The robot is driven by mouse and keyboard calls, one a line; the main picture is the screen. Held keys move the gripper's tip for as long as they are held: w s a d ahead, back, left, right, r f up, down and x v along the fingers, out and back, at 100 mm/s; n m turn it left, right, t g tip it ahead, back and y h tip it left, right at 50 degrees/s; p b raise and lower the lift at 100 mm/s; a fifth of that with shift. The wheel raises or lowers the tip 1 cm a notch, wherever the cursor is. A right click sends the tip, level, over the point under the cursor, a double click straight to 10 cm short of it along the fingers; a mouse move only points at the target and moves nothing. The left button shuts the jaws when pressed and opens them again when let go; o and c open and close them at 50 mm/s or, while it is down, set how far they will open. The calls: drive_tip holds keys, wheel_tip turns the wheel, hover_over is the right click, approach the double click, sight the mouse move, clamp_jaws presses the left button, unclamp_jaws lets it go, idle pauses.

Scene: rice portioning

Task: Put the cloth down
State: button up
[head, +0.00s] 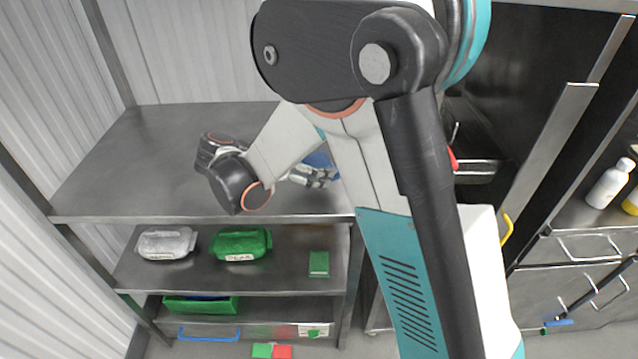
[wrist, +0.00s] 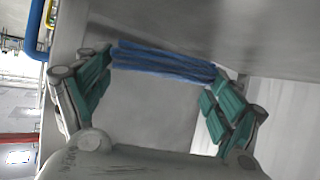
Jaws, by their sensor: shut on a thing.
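The blue cloth (wrist: 165,61) is bunched into a folded strip between the fingertips of my gripper (wrist: 160,68) in the wrist view. The green-padded fingers are spread on either side and shut on its two ends. In the head view a small part of the cloth (head: 319,158) shows beside my gripper (head: 314,177), near the right end of the steel shelf unit's top shelf (head: 130,165). My arm hides the rest of the cloth. I cannot tell whether the cloth touches the steel surface.
The top shelf's left part is bare. A green bin (head: 200,305) is lower down. A white bottle (head: 609,184) stands on the right counter. My arm blocks the middle.

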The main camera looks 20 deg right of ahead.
sight(313, 189)
drive_tip(key=shift+f+b, duration=0.75)
drive_tip(key=shift+f, duration=1.85)
drive_tip(key=shift+f, duration=0.1)
drive_tip(key=o, duration=1)
drive_tip(key=shift+r, duration=0.25)
drive_tip(key=p+v, duration=0.3)
drive_tip(key=v, duration=0.9)
drive_tip(key=shift+f+p, duration=0.15)
drive_tip(key=shift+p, duration=0.15)
